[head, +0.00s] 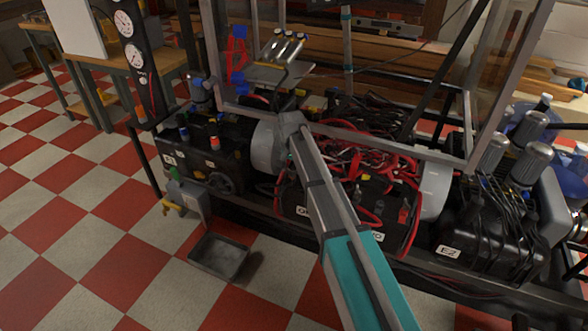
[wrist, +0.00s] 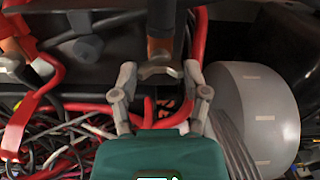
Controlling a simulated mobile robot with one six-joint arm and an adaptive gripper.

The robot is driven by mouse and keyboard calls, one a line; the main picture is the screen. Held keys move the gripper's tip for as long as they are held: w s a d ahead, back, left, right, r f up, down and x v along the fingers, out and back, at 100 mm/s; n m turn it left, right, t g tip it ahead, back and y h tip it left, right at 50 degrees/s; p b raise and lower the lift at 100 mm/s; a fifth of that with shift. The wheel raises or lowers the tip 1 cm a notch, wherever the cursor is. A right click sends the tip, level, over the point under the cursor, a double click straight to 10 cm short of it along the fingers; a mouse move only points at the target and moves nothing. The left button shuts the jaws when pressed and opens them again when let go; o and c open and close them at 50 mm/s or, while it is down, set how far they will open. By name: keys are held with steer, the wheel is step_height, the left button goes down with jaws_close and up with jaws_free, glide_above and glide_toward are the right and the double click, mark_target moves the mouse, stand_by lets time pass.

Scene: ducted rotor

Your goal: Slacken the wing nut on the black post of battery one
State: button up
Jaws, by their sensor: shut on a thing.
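In the wrist view my gripper (wrist: 160,73) has its two pale fingertips on either side of a grey wing nut (wrist: 160,71), closed on its wings. The nut sits on a brown, upright-looking post (wrist: 163,47) whose far end is dark. Red cables run just beyond and beside the fingers. In the head view a black battery with a partly covered label starting with "O" (head: 308,211) lies beside my arm. A second label ending in "WO" (head: 377,236) shows to its right.
Tangled red and black cables (head: 372,168) crowd the battery tops. A grey drum (wrist: 255,110) stands close right of my gripper in the wrist view. A metal frame (head: 395,146) rises behind. A dark tray (head: 219,256) lies on the open checkered floor at left.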

steer(key=n, duration=0.5)
steer(key=shift+s+d, duration=0.1)
steer(key=shift+d, duration=0.05)
steer(key=n, duration=1)
steer(key=shift+s+n, duration=0.1)
steer(key=shift+n, duration=0.2)
steer(key=n, duration=0.4)
steer(key=shift+a+n, duration=0.25)
steer(key=shift+n, duration=0.05)
steer(key=o, duration=1)
steer(key=shift+o, duration=0.8)
steer(key=shift+d, duration=0.1)
